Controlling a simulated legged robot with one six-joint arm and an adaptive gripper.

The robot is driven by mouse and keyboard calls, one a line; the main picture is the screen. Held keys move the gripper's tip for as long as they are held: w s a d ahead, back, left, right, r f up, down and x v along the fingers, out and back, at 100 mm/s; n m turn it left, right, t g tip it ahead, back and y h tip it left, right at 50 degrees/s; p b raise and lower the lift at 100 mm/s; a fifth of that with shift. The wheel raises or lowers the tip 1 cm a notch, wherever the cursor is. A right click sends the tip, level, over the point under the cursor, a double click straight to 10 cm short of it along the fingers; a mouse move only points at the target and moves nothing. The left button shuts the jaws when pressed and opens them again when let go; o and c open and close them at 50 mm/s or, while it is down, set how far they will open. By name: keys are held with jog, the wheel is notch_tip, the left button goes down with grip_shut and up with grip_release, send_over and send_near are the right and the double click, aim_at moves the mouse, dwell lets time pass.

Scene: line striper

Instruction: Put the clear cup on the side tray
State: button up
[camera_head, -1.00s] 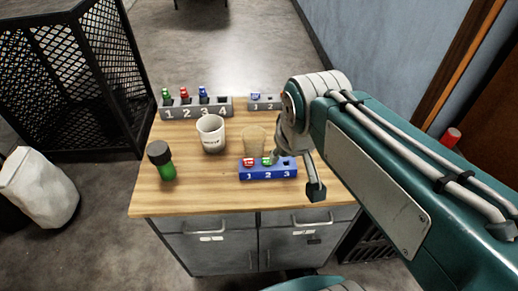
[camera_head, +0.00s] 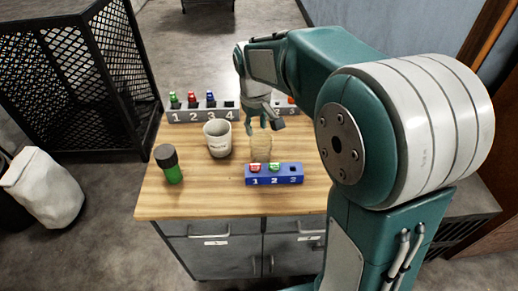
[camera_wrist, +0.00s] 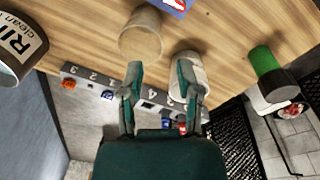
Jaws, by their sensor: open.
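The clear cup (camera_head: 260,149) stands upright on the wooden tabletop, just behind the blue numbered block, and looks tan because the wood shows through. In the wrist view the clear cup (camera_wrist: 141,35) lies beyond the left fingertip. My gripper (camera_head: 262,123) is above the table, close to the cup on its far side, with fingers apart and nothing between them. In the wrist view my gripper (camera_wrist: 160,68) points at the gap between the clear cup and the white mug. I cannot tell whether a finger touches the cup. No side tray is clearly identifiable.
The white mug (camera_head: 217,139) stands left of the cup. A labelled canister (camera_wrist: 18,48) shows in the wrist view. A dark slatted surface (camera_head: 467,205) lies right.

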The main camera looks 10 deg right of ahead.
aim_at(252, 155)
jog(key=shift+n+g, duration=0.4)
jog(key=w+f, duration=0.1)
jog(key=f, duration=0.3)
jog(key=w+f, duration=0.1)
jog(key=f, duration=0.4)
jog(key=w+f, duration=0.1)
jog(key=f, duration=0.4)
jog(key=shift+w+a+f, duration=0.25)
jog(key=shift+w+a, duration=0.05)
jog(key=shift+w, duration=0.05)
grip_shut()
